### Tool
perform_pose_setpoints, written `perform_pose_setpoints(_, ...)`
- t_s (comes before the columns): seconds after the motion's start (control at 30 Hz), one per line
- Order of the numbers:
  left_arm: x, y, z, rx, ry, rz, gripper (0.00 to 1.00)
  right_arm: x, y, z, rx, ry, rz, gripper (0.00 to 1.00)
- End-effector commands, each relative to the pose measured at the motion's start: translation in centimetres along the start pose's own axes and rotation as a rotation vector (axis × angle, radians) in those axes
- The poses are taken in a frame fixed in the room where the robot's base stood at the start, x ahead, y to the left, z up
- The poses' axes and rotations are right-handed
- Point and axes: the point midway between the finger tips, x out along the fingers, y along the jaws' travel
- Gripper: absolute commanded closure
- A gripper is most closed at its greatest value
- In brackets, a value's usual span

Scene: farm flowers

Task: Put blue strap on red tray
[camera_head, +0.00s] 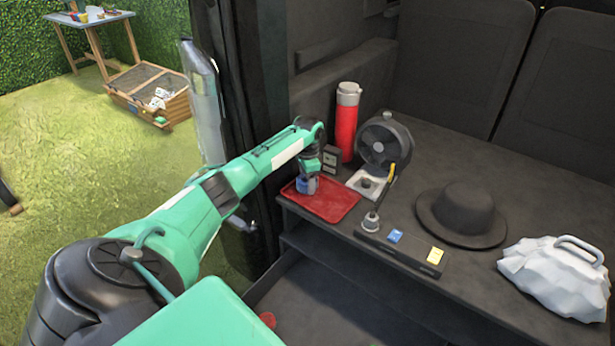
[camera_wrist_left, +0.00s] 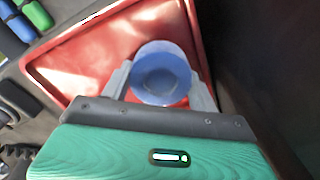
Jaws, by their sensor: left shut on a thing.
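The blue strap (camera_head: 308,187) is a rolled blue ring held at the end of my left arm, over the left part of the red tray (camera_head: 338,206). In the left wrist view the strap (camera_wrist_left: 160,66) sits between the two grey fingers of my left gripper (camera_wrist_left: 160,88), with the red tray (camera_wrist_left: 90,50) directly beneath it. My left gripper (camera_head: 307,178) is shut on the strap. I cannot tell whether the strap touches the tray's surface. My right gripper is not in view.
A red bottle (camera_head: 347,125) and a dark fan (camera_head: 384,143) stand behind the tray. A dark holder (camera_head: 400,250) with small blue and yellow items lies to its right. A black hat (camera_head: 462,213) and a white bag (camera_head: 553,278) are farther right.

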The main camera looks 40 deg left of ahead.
Motion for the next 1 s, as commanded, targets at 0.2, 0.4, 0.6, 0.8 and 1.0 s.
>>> perform_pose_setpoints(0.2, 0.3, 0.0, 0.0, 0.000, 0.000, 0.000, 0.31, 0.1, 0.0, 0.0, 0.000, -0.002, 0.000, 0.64)
perform_pose_setpoints(0.4, 0.2, 0.0, 0.0, 0.000, 0.000, 0.000, 0.31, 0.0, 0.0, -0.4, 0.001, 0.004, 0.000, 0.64)
perform_pose_setpoints(0.6, -1.1, -0.1, 0.0, 0.000, 0.003, -0.002, 0.31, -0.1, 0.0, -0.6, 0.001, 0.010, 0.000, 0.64)
perform_pose_setpoints(0.8, -5.2, -0.1, -0.1, 0.000, 0.003, -0.002, 0.31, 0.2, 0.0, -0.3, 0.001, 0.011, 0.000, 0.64)
perform_pose_setpoints(1.0, -9.3, -0.1, 0.0, 0.000, 0.003, -0.002, 0.31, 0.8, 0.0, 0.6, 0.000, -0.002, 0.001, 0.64)
